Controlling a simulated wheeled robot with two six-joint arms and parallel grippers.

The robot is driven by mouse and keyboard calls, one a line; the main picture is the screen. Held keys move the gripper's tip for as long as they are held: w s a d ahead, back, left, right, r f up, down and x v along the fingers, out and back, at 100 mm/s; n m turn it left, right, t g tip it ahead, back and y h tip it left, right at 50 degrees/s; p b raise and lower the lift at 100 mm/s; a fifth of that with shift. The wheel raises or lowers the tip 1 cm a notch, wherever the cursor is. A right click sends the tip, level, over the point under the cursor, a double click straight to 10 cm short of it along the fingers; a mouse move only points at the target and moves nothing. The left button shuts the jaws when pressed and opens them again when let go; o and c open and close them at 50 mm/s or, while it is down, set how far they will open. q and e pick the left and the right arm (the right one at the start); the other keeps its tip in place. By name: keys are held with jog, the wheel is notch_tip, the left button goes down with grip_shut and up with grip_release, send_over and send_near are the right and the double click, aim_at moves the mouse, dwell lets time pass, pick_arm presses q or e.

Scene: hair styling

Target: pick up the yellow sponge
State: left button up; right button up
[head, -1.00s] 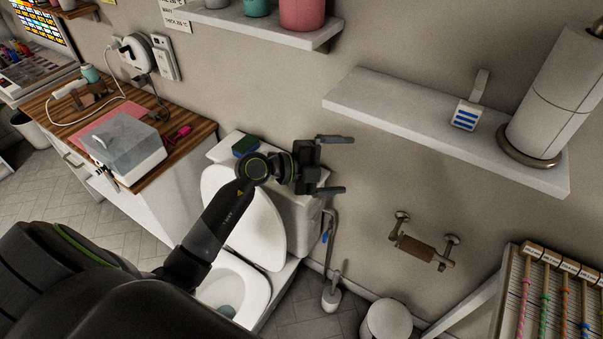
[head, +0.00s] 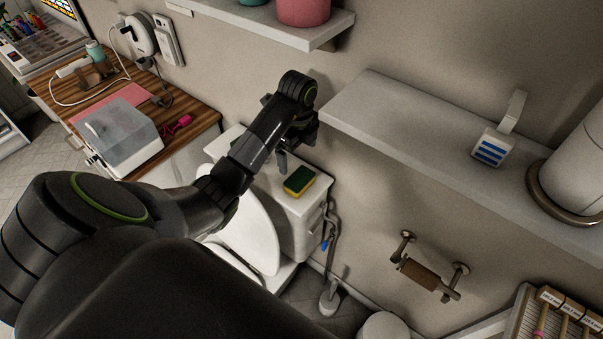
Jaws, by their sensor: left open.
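The yellow sponge (head: 299,181), with a dark green upper layer, lies flat on the white toilet tank lid (head: 318,187) in the head view. My left gripper (head: 284,158) points downward above the tank, just behind and to the left of the sponge. It is open and holds nothing. One finger shows clearly against the tank, while the rest of the jaws is partly hidden by my own wrist. The sponge is fully visible, and the gripper appears apart from it. My right gripper is not in view.
A grey wall shelf (head: 440,140) juts out right of the gripper, carrying a white tag-like item (head: 491,147) and a paper roll (head: 580,170). The raised toilet lid (head: 258,235) stands in front of the tank. A wooden counter (head: 190,130) with a clear-lidded box is at left.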

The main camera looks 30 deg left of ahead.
aim_at(300, 178)
pick_arm(q)
notch_tip(300, 178, down, 4)
jog(key=b, duration=0.3)
jog(key=shift+w+r, duration=0.1)
notch_tip(300, 178, down, 2)
jog(key=shift+f+b, duration=0.15)
jog(key=shift+b, duration=0.95)
jog(key=shift+d+f, duration=0.1)
jog(key=shift+f, duration=0.25)
notch_tip(300, 178, down, 3)
jog(key=shift+d+f, duration=0.1)
jog(key=shift+f, duration=0.55)
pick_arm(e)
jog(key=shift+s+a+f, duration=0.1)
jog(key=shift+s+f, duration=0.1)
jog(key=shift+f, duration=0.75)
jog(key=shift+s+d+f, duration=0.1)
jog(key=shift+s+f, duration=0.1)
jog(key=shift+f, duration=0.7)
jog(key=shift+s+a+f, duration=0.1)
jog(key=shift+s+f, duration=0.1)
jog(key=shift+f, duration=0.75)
pick_arm(q)
jog(key=c, duration=1)
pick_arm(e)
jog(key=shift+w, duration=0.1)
